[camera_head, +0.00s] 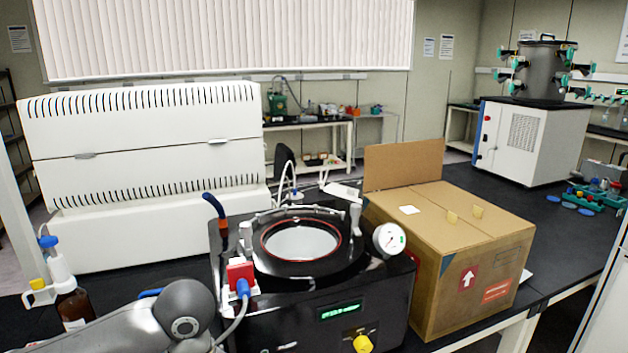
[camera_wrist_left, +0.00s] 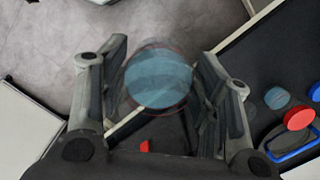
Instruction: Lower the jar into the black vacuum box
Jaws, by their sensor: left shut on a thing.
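The black vacuum box (camera_head: 268,322) stands on the dark bench in the head view. Its round top has a red ring and a pale centre; I cannot tell whether it is open or covered by glass. The jar (camera_wrist_left: 158,79) shows end-on in the left wrist view as a see-through round shape with a bluish face. My left gripper (camera_wrist_left: 160,85) is shut on it, one finger on each side. Below the jar are pale floor and a bench edge, and it appears apart from the box. My left gripper and the jar are not visible in the head view. My right gripper is not in view.
A cardboard box (camera_head: 450,245) with a raised flap stands right beside the vacuum box. A pressure gauge (camera_head: 389,238) and hoses rise around its top. A brown bottle (camera_head: 75,308) stands at lower left. A red round part (camera_wrist_left: 299,119) lies at right in the wrist view.

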